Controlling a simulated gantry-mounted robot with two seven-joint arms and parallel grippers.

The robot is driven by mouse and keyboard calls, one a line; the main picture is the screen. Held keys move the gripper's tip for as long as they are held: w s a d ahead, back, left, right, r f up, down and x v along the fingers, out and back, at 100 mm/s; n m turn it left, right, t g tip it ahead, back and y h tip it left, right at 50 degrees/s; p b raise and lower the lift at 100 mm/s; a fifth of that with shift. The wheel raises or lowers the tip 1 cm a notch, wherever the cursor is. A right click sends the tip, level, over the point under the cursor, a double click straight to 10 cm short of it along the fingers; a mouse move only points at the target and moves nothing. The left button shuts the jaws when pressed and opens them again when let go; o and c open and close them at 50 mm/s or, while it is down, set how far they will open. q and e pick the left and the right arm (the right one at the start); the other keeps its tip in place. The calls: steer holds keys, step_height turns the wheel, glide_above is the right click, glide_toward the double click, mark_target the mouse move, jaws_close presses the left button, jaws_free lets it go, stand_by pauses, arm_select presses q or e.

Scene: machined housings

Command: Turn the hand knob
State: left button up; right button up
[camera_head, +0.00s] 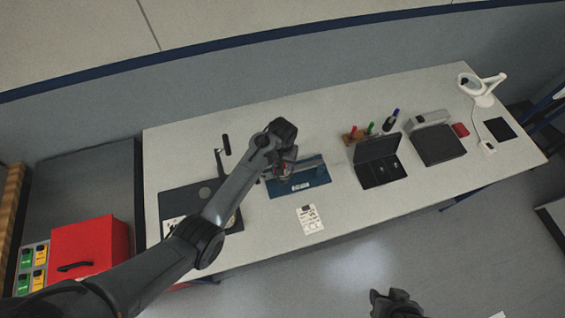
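My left arm reaches in from the lower left, and its gripper (284,168) is over the left part of a dark blue fixture (308,182) on the table. Something small and reddish shows at the gripper, but I cannot tell whether the fingers are open or shut, or whether they touch it. I cannot make out the hand knob for certain; the gripper and wrist hide part of the fixture. My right gripper (395,302) is at the bottom edge, in front of the table and away from everything on it; its fingers are unclear.
A dark mat (181,203) lies left, partly behind my arm, with a black-handled tool (226,145) behind. A white card (309,220) lies in front of the fixture. An open black case (379,172), pen holder (353,137) and white lamp (482,90) stand right.

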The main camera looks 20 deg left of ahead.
arm_select(q)
steer(key=shift+f, duration=0.2)
jaws_close()
stand_by(0.3)
steer(key=shift+r+m+p, duration=0.15)
steer(key=shift+m+p, duration=0.7)
steer(key=shift+m, duration=0.15)
steer(key=shift+m+p, duration=0.75)
steer(key=shift+m, duration=0.45)
steer(key=shift+m+p, duration=0.5)
steer(key=shift+m, duration=1.9)
steer(key=shift+p, duration=0.3)
